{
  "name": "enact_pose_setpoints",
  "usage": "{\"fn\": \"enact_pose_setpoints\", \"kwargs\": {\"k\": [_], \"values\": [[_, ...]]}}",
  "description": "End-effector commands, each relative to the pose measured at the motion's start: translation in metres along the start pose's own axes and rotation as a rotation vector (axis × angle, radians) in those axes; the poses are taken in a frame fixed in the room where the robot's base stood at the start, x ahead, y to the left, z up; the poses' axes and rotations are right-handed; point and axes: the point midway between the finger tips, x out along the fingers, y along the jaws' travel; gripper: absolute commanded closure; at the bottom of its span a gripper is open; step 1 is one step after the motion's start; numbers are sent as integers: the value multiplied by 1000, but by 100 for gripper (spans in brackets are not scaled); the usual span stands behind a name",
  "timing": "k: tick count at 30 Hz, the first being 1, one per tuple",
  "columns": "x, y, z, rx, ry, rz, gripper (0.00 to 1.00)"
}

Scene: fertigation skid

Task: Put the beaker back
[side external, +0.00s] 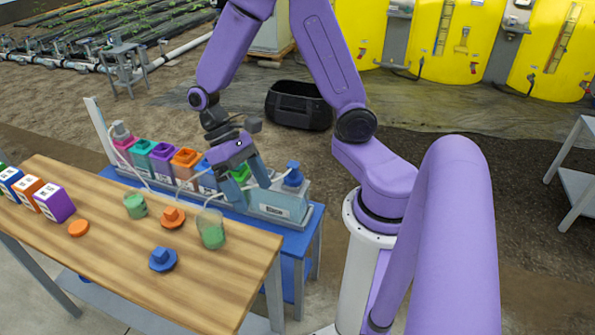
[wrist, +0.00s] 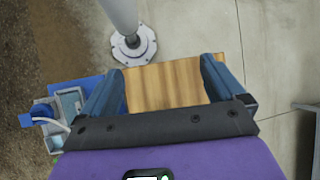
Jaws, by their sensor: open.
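A clear beaker with green contents (side external: 212,230) stands upright on the wooden table (side external: 150,285) near its right end. A smaller clear cup with green contents (side external: 135,206) stands further left on the same table. My gripper (side external: 250,193) is open with its fingers pointing down, beside the grey pump unit at the table's far right side, up and right of the larger beaker in the side view. In the wrist view my gripper (wrist: 162,88) has nothing between its fingers, and the wooden table (wrist: 165,86) shows below. No beaker shows there.
An orange knobbed cap (side external: 173,217), a blue knobbed cap (side external: 162,259) and an orange disc (side external: 78,228) lie on the table. Labelled cubes (side external: 54,203) stand at left. Behind, coloured bottles (side external: 162,160) and a grey pump unit (side external: 280,204) with tubes stand on a blue bench (side external: 314,215).

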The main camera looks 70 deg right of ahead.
Motion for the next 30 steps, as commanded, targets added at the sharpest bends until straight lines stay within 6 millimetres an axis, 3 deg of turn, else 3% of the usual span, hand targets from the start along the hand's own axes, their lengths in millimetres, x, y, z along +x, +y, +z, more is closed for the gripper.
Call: {"fn": "enact_pose_setpoints", "kwargs": {"k": [6,15,21,30], "values": [[-2,-10,51,-367,136,214,4],[-3,-12,104,-841,319,415,4],[-3,-12,120,-1008,385,466,4],[-3,-12,122,-1036,397,474,4]]}}
